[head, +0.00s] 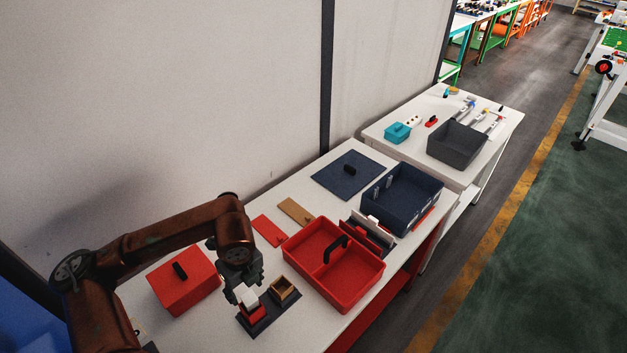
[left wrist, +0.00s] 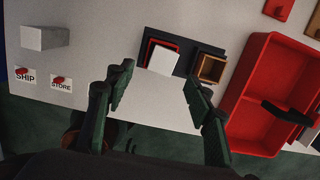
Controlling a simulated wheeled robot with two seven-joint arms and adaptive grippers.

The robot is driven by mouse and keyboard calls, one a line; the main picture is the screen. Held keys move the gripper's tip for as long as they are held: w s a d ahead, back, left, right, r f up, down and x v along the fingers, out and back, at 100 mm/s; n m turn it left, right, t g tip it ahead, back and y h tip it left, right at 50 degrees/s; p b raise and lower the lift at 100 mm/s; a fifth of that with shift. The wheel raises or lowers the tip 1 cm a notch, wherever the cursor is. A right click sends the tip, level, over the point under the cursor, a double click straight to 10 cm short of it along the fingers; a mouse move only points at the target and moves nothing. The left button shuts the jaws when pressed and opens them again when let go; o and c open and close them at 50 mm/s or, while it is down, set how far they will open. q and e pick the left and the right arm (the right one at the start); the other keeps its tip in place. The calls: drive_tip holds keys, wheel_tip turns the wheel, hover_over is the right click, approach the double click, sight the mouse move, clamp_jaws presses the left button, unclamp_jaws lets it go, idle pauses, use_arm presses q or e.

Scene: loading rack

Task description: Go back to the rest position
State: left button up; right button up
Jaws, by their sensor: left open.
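My left gripper (head: 243,287) hangs over the near end of the front table in the head view. In the left wrist view its two fingers (left wrist: 156,90) are spread wide with nothing between the tips. A white block (left wrist: 163,58) sits in a red square holder (left wrist: 147,46) on a dark base plate (left wrist: 186,66), just beyond the fingertips in that view. I cannot tell how high the fingers are above it. A small wooden box (head: 285,288) stands on the same plate beside the holder. My right gripper is in neither view.
A red open tray with a black handle (head: 349,292) stands right of the plate. A red lidded box (head: 185,281) is to the left. A dark blue bin (head: 403,205) and flat blue panel (head: 347,177) lie farther back. A wall runs along the far side.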

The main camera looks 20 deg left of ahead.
sight(247, 298)
use_arm(q)
drive_tip(key=f, duration=0.7)
drive_tip(key=a+f, duration=0.1)
drive_tip(key=f, duration=0.3)
drive_tip(key=shift+w+a+f, duration=0.1)
drive_tip(key=shift+w+f, duration=0.15)
drive_tip(key=shift+w, duration=0.05)
drive_tip(key=shift+w+r+p, duration=0.1)
drive_tip(key=shift+r+p, duration=0.75)
drive_tip(key=shift+p, duration=0.1)
drive_tip(key=shift+r+p, duration=0.5)
drive_tip(key=shift+r, duration=0.15)
drive_tip(key=shift+f, duration=0.1)
